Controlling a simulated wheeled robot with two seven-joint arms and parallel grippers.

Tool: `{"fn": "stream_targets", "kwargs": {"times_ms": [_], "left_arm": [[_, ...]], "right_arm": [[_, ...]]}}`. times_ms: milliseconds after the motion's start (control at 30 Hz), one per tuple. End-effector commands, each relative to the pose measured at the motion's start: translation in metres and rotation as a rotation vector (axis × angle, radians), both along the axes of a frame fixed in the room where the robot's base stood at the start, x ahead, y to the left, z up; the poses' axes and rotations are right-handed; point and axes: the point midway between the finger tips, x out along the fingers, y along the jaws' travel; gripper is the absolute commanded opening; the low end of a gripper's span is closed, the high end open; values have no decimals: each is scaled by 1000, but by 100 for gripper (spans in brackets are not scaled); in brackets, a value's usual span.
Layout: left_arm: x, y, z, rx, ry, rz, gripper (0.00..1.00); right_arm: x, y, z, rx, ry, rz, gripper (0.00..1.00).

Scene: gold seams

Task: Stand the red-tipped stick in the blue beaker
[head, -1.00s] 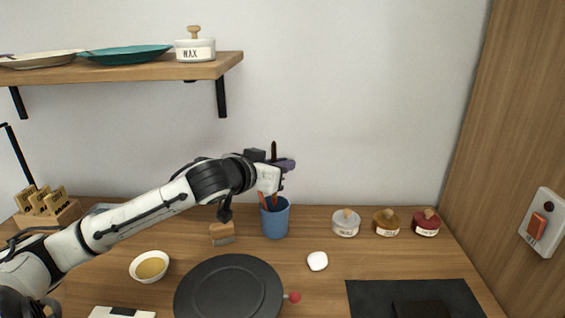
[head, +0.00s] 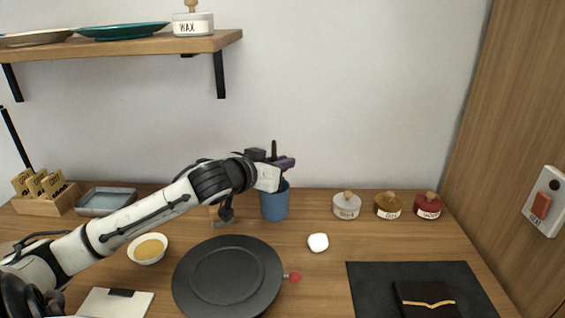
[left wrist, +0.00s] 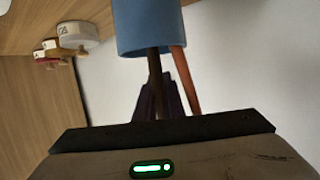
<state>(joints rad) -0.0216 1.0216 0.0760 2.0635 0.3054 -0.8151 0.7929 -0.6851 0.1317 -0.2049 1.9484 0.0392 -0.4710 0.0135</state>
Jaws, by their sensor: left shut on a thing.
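The blue beaker (head: 275,204) stands upright on the wooden table near the wall. My left gripper (head: 284,163) is just above its rim, shut on a dark brown stick (head: 274,147) whose upper end rises above the fingers. In the left wrist view, the beaker (left wrist: 148,22) is at the top and the dark stick (left wrist: 154,72) runs from my purple-grey fingers (left wrist: 160,98) into its mouth. An orange-brown stick (left wrist: 186,82) leans in the beaker beside it. No red tip shows on either stick; their ends inside are hidden. My right gripper is not in view.
A black round plate (head: 228,275) lies in front of the beaker, with a red knob (head: 294,277) at its right edge. A white bowl (head: 148,249), a small white object (head: 318,242) and three lidded jars (head: 388,206) stand around. A shelf (head: 130,46) hangs above left.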

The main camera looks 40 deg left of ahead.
Motion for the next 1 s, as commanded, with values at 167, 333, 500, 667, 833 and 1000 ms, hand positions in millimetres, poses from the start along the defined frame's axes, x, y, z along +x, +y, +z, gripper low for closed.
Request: {"fn": "stream_targets", "kwargs": {"times_ms": [167,333,500,667,833,1000], "left_arm": [[0,0,0,0,0,0,31],[0,0,0,0,0,0,31],[-3,0,0,0,1,0,31],[-16,-3,4,-1,2,-1,31],[-42,-8,11,-1,3,-2,31],[-69,-13,21,-3,2,-1,31]], "right_arm": [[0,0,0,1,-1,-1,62],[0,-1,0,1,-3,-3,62],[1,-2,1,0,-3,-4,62],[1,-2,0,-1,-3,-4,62],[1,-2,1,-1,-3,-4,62],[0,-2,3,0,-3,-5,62]]}}
